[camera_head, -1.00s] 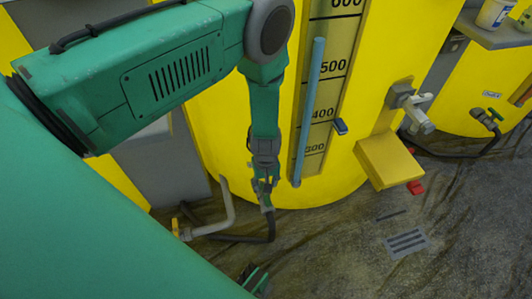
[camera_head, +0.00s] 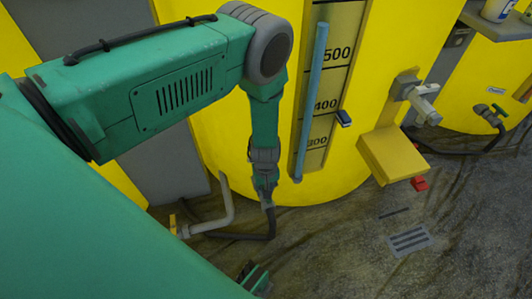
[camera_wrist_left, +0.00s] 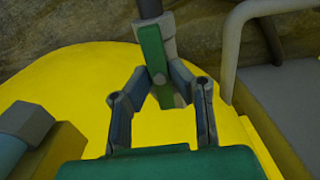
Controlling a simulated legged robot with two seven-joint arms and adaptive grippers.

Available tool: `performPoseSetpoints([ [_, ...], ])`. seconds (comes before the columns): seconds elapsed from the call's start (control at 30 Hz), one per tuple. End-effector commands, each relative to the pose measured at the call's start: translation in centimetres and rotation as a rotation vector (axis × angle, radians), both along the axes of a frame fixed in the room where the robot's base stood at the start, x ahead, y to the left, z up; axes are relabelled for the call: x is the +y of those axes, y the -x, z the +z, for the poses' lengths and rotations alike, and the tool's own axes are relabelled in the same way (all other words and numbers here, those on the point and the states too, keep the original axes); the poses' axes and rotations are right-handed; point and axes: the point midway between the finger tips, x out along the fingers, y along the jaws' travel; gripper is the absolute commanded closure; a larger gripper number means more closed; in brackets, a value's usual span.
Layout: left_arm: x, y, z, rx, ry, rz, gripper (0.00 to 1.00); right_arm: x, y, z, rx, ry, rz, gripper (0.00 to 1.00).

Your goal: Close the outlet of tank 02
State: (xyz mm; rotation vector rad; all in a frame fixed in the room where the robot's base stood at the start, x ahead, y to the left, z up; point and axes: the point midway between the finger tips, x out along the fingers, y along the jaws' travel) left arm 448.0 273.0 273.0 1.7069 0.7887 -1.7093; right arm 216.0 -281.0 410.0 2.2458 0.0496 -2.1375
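The large yellow tank (camera_head: 225,110) with a level scale stands in front of me; no tank number is readable. My left gripper (camera_head: 265,192) points down at the tank's lower front, by the end of a dark hose. The outlet valve is mostly hidden behind it in the head view. In the left wrist view, a green valve handle (camera_wrist_left: 152,52) on a grey valve body (camera_wrist_left: 168,33) lies between the fingers of my left gripper (camera_wrist_left: 160,75). Both fingers converge against its sides and appear closed on it.
A grey pipe (camera_head: 226,205) with a yellow handle stands left of the gripper. A yellow box (camera_head: 392,153) and a grey valve (camera_head: 420,100) are on the tank's right. A floor drain (camera_head: 409,240) lies at right.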

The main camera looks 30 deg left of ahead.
Motion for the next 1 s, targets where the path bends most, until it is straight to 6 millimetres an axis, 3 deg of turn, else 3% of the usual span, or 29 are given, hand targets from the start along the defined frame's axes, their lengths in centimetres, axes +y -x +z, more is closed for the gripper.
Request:
performPoseSetpoints([
  [0.47, -0.07, -0.04, 0.05, -0.001, 0.002, -0.14, 1.0, 0.0, -0.02, 0.28, 0.0, 0.0, 0.0, 0.6],
  [1.0, -0.07, -0.1, 0.08, -0.002, 0.002, -0.633, 1.0, 0.0, -0.01, 0.93, 0.0, 0.0, 0.0, 0.6],
])
